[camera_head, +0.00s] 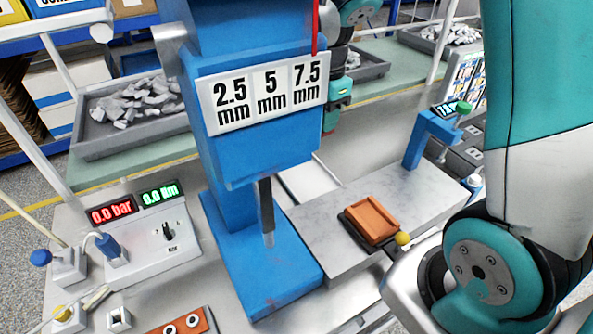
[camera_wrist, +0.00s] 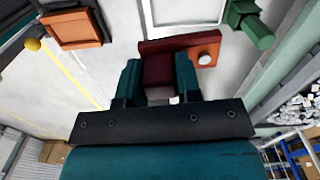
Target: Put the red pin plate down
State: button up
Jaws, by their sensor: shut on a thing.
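The red pin plate (camera_wrist: 158,50) is dark red with a block-like grip part and a pale round disc near its right end. My gripper (camera_wrist: 158,74) has its two teal fingers shut on the grip part, one on each side. In the head view my gripper (camera_head: 338,112) shows behind the blue press, partly hidden by it, with a small bit of red at its lower end. The plate appears to be held over the pale table surface; its height above it I cannot tell.
An orange block (camera_head: 372,220) sits in a dark holder on the grey slab, beside a yellow ball (camera_head: 402,238). The blue press (camera_head: 255,115) stands in front of my gripper. A blue post (camera_head: 422,140) stands at right. A tray of grey rubble (camera_head: 135,110) lies behind.

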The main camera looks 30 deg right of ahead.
aim_at(317, 191)
jog(key=shift+w+d+r+m, duration=0.15)
jog(key=shift+w+r+m, duration=0.05)
jog(key=shift+m, duration=0.3)
jog(key=shift+f, duration=0.3)
notch_tip(317, 191, down, 19)
jog(key=shift+w+p, duration=0.1)
jog(key=shift+p, duration=1.1)
jog(key=shift+f, duration=0.1)
jog(key=o, duration=1)
notch_tip(317, 191, up, 12)
jog(key=shift+r+b, duration=0.15)
jog(key=shift+b, duration=1)
